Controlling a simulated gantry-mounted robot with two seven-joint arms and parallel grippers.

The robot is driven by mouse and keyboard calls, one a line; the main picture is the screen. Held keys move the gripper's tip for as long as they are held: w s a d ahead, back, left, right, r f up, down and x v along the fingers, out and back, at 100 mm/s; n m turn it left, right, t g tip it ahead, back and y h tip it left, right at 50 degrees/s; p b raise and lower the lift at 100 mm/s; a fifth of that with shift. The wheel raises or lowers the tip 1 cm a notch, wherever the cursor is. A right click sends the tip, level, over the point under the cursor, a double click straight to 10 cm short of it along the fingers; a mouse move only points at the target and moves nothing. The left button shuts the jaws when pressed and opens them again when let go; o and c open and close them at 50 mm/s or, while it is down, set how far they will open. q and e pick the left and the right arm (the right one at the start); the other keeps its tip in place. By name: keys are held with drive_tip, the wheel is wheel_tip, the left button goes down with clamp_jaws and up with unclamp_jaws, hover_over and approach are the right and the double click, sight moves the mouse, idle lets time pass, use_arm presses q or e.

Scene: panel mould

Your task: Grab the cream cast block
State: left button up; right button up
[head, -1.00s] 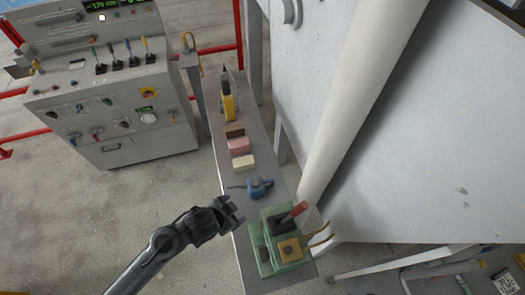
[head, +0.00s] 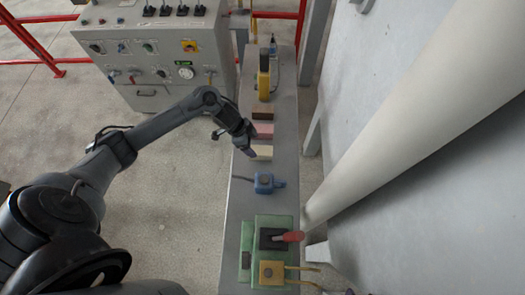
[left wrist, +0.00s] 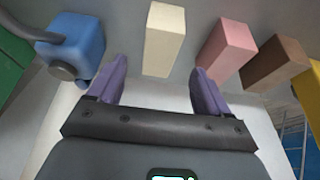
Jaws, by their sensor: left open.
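The cream cast block (head: 263,153) lies on the narrow grey bench, between a pink block (head: 264,131) and a blue device (head: 265,183). My left gripper (head: 243,146) is at the bench's left edge, right beside the cream block and partly over its left end. In the left wrist view the cream block (left wrist: 165,40) stands ahead of the purple fingers, centred between them and beyond their tips. My left gripper (left wrist: 158,78) is open with nothing between its fingers. My right gripper is not in view.
On the bench (head: 236,208), a brown block (head: 263,111) and a yellow tool (head: 264,78) lie beyond the pink block. A green box with a red-handled lever (head: 290,237) stands nearer. A large pale pipe (head: 400,150) slants along the right. A control cabinet (head: 150,60) stands back left.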

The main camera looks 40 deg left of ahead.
sight(260, 150)
use_arm(q)
drive_tip(key=x, duration=0.6)
drive_tip(key=shift+w+d, duration=0.2)
drive_tip(key=shift+d, duration=0.15)
drive_tip(key=shift+w+f, duration=0.1)
drive_tip(key=shift+f, duration=0.3)
drive_tip(key=shift+d+f, duration=0.1)
drive_tip(key=shift+f, duration=0.15)
idle(0.3)
drive_tip(key=c, duration=1.3)
drive_tip(key=shift+o, duration=0.2)
drive_tip(key=shift+r, duration=0.1)
